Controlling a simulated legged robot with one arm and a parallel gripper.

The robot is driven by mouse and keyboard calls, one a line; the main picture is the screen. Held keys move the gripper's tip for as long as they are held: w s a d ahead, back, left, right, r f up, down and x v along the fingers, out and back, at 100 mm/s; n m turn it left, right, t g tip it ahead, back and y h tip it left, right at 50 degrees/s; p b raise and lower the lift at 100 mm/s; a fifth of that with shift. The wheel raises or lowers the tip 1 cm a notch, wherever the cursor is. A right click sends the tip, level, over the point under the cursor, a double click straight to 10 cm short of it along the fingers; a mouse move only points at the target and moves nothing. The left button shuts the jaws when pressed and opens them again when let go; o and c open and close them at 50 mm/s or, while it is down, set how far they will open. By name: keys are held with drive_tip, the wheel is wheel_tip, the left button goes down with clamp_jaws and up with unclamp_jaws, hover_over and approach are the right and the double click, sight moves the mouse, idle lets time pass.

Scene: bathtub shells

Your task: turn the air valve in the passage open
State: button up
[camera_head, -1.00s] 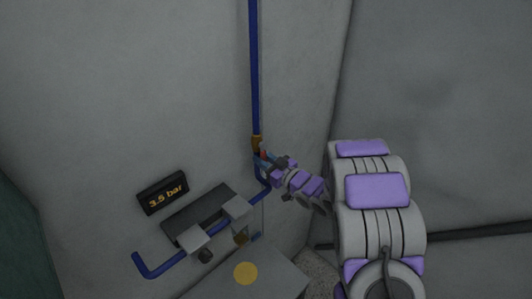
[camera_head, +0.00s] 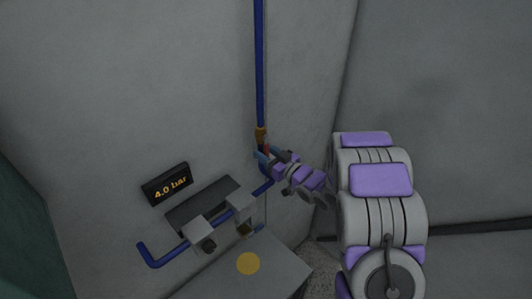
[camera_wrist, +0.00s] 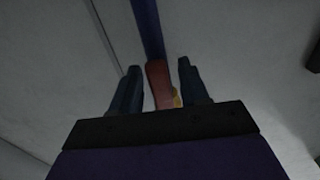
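The air valve sits on a vertical blue pipe (camera_head: 259,70) in the corner of the grey walls. In the wrist view the red valve handle (camera_wrist: 158,84) stands between the two dark fingers of my gripper (camera_wrist: 159,82), with a narrow gap visible on each side. The handle points roughly along the blue pipe (camera_wrist: 148,30) there. A bit of brass (camera_wrist: 177,97) shows beside it. My gripper is open around the handle; the handle's lower end is hidden by the gripper body.
A grey box (camera_head: 285,260) with a yellow disc (camera_head: 248,264) stands below the valve. A dark rail runs along the right wall.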

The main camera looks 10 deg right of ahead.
drive_tip(key=b+v, duration=0.2)
drive_tip(key=v, duration=1.5)
drive_tip(key=shift+d+b, duration=0.2)
drive_tip(key=shift+b, duration=0.2)
drive_tip(key=shift+s, duration=0.1)
drive_tip(key=w+d+f+m+g+h+b, duration=0.1)
drive_tip(key=w+d+f+g+h+b, duration=0.15)
drive_tip(key=d+f+h+b, duration=0.45)
drive_tip(key=s+d+m+g+h+b, duration=0.3)
drive_tip(key=s+d+m+h+b, duration=0.15)
drive_tip(key=s+h, duration=0.3)
drive_tip(key=s+a+f+g+y+b, duration=0.1)
drive_tip(key=s+a, duration=0.4)
drive_tip(key=s, duration=0.5)
drive_tip(key=s+a+f+m+g+y+b, duration=0.1)
drive_tip(key=s+a+f+g+b, duration=0.3)
drive_tip(key=s, duration=0.5)
drive_tip(key=s+a+f+g+y+b, duration=0.2)
drive_tip(key=s+a+f+g+b, duration=0.1)
drive_tip(key=s+a+g, duration=0.3)
drive_tip(key=s+a, duration=0.2)
drive_tip(key=s, duration=0.2)
drive_tip(key=shift+s, duration=0.35)
